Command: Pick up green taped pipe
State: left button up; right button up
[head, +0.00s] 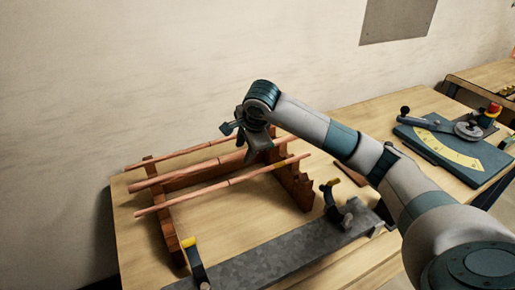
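Several copper-coloured pipes lie across a wooden rack (172,236) with notched uprights. The back pipe (165,157), the middle pipe (160,182) and the front pipe (195,196) run roughly parallel. The front pipe has a small yellowish band near its right end. I cannot make out green tape on any pipe. My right gripper (243,142) is over the back right part of the rack, at the right part of the back and middle pipes, and hides part of them. Its fingers are too small and dark to tell whether they are open or touching a pipe. My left gripper is not in view.
A grey metal plate (275,258) lies in front of the rack, with a left clamp (196,264) and a right clamp (335,207). A teal bending tool (458,148) with a yellow scale lies at the right. A wall stands behind the wooden table (130,252).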

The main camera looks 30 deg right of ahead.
grip_shut()
dwell(1.4)
